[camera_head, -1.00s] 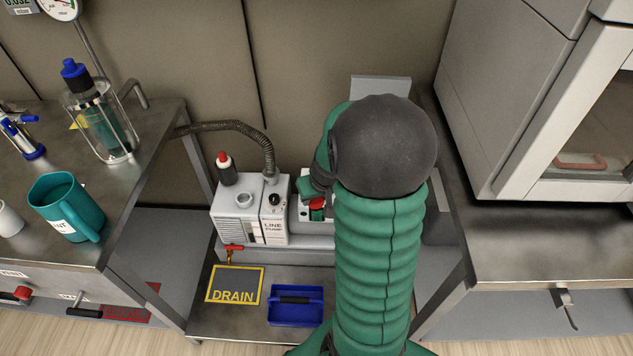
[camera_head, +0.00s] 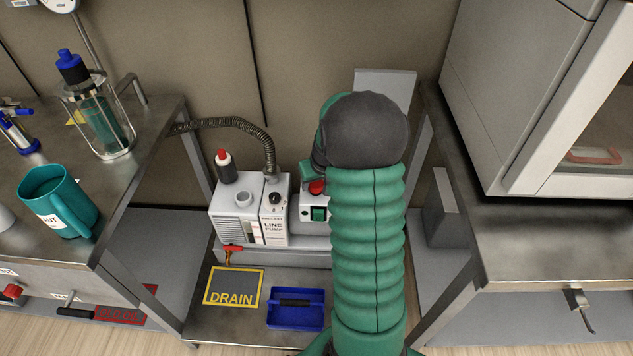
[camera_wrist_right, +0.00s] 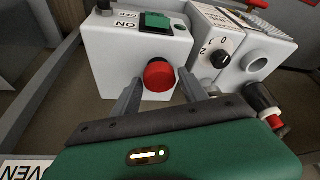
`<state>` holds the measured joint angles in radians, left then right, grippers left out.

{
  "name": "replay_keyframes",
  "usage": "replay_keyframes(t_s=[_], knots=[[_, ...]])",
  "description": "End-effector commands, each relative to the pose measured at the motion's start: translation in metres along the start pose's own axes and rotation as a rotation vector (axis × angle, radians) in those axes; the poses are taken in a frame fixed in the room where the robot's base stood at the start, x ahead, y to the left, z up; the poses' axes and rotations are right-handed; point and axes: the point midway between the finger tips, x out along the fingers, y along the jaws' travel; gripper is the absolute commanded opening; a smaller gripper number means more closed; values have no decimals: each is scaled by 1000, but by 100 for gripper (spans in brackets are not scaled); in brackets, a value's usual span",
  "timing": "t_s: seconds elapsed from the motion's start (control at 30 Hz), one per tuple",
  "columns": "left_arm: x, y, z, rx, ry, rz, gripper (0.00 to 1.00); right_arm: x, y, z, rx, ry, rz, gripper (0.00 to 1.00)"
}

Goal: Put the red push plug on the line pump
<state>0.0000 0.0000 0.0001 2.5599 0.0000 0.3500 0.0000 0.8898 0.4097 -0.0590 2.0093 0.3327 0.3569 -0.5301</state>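The line pump (camera_head: 250,217) is a pale box with a dial, an open port on top and a hose at its rear. Its switch box (camera_wrist_right: 120,50) carries a green rocker switch. In the head view the plug (camera_head: 316,187) shows just behind the green switch. I cannot tell whether it touches the switch box. My right forearm hides the pump's right end and most of the gripper. My left gripper is not in view.
A red-capped bottle (camera_head: 225,167) stands on the pump's back left. A drain sign (camera_head: 233,288) and a blue tray (camera_head: 295,309) lie in front. Side benches flank the pump; a teal jug (camera_head: 58,200) stands on the left one, an oven (camera_head: 530,90) on the right.

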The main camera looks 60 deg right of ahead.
Motion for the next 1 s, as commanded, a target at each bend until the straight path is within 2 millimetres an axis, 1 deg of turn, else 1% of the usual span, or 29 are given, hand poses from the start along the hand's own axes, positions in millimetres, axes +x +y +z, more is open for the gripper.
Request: replay_keyframes(t_s=[0.03,0.07,0.33,0.43,0.53,0.7,0.8,0.9,1.0], knots=[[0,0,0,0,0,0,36,0,0,0,0,0,0,59],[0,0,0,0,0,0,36,0,0,0,0,0,0,63],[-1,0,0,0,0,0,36,-1,0,0,0,1,0,63],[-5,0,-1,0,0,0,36,-9,0,-2,-1,2,1,63],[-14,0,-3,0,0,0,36,-29,0,-4,-1,4,1,63],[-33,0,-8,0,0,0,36,-76,0,-4,-2,5,1,63],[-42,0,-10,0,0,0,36,-99,-1,-3,-1,3,1,63],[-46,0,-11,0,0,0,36,-114,0,-3,-1,2,1,63],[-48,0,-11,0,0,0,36,-122,0,-2,-1,1,0,63]])
